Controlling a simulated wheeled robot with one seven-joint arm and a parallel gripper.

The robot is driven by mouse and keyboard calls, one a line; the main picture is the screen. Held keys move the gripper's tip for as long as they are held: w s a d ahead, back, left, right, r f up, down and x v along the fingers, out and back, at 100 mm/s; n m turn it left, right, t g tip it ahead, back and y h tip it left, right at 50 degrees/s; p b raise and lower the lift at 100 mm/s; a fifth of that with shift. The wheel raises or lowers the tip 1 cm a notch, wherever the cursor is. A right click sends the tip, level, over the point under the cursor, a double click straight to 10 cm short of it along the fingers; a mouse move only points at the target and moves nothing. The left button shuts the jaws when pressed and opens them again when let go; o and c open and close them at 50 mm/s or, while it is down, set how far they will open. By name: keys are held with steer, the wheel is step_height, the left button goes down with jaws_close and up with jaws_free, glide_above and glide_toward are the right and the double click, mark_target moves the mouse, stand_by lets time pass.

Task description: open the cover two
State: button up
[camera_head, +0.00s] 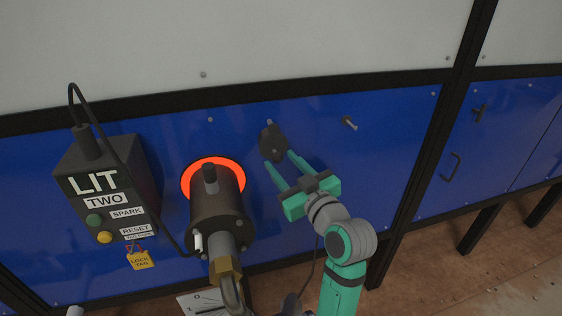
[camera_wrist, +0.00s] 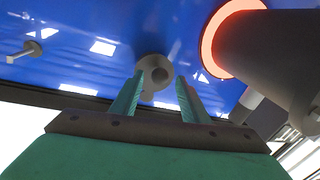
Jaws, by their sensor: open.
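A small dark cover (camera_head: 271,140) sits on the blue panel, right of the burner marked TWO, with a short light pin at its top. I take it for cover two. In the wrist view the cover (camera_wrist: 150,63) shows as a grey-brown round piece with a paler centre. My gripper (camera_head: 281,160) has green fingers, open, pointing at the cover from below right. In the wrist view my gripper (camera_wrist: 160,80) has a finger on either side of the cover's lower part. I cannot tell whether they touch it.
The dark burner body (camera_head: 218,215) with its glowing orange ring (camera_head: 187,174) stands close left of my gripper. A control box (camera_head: 108,190) reads LIT and TWO. A metal peg (camera_head: 349,123) sticks out at right.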

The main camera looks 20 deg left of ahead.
steer(key=shift+x, duration=0.8)
steer(key=shift+c, duration=0.5)
jaws_close()
steer(key=shift+w, duration=0.1)
